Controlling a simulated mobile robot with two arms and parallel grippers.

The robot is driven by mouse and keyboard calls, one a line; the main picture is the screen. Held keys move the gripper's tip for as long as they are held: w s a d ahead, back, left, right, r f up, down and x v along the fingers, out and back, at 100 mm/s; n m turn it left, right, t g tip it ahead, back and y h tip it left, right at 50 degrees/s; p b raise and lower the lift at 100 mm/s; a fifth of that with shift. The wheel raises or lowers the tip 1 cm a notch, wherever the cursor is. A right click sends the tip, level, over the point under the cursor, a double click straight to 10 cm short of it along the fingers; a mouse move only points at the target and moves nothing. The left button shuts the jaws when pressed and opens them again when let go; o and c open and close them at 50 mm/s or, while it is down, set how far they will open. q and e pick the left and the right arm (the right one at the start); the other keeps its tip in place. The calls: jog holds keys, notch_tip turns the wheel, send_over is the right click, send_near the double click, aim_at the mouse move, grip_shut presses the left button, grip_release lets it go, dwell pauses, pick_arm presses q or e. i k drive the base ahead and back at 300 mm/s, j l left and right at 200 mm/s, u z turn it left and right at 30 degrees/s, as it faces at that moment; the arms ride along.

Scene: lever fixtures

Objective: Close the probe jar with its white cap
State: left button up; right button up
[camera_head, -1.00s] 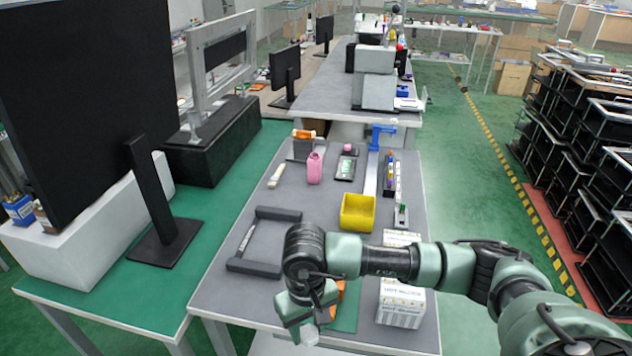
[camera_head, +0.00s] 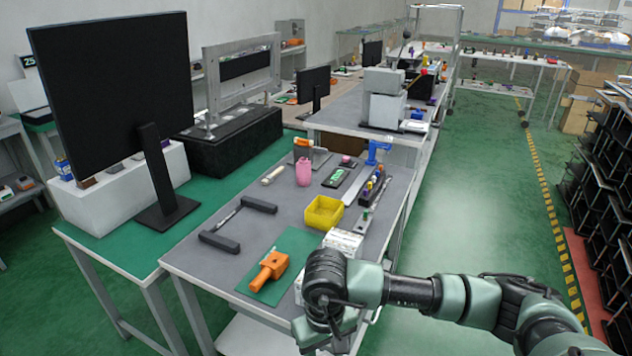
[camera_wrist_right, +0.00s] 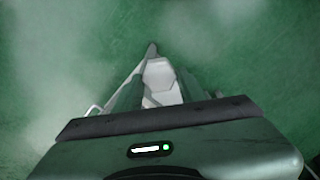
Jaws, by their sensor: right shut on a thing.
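A pink jar-shaped bottle (camera_head: 303,172) stands upright toward the back of the grey bench; I cannot tell whether it is the probe jar or whether its top is open. My right gripper (camera_head: 335,340) is beyond the bench's near right edge, well in front of the bottle. In the right wrist view, my right gripper (camera_wrist_right: 158,85) is shut on a small white piece (camera_wrist_right: 158,75), with green floor behind. It looks like the white cap, but its shape is partly hidden by the fingers. My left gripper is not in view.
A large monitor (camera_head: 115,110) stands on the left table.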

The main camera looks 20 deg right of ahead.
aim_at(303, 170)
jog(key=l+u, duration=0.1)
jog(key=l, duration=0.3)
jog(key=k+l+u, duration=0.1)
jog(key=l, duration=0.3)
jog(key=k+l+u, duration=0.1)
jog(key=l, duration=0.3)
jog(key=k+l, duration=0.1)
jog(key=l, duration=0.25)
jog(key=l+u, duration=0.3)
jog(key=l, duration=1)
jog(key=l+u, duration=0.3)
jog(key=l, duration=0.95)
jog(key=k+l, duration=0.1)
jog(key=l, duration=0.5)
jog(key=k+l, duration=0.1)
jog(key=l, duration=0.5)
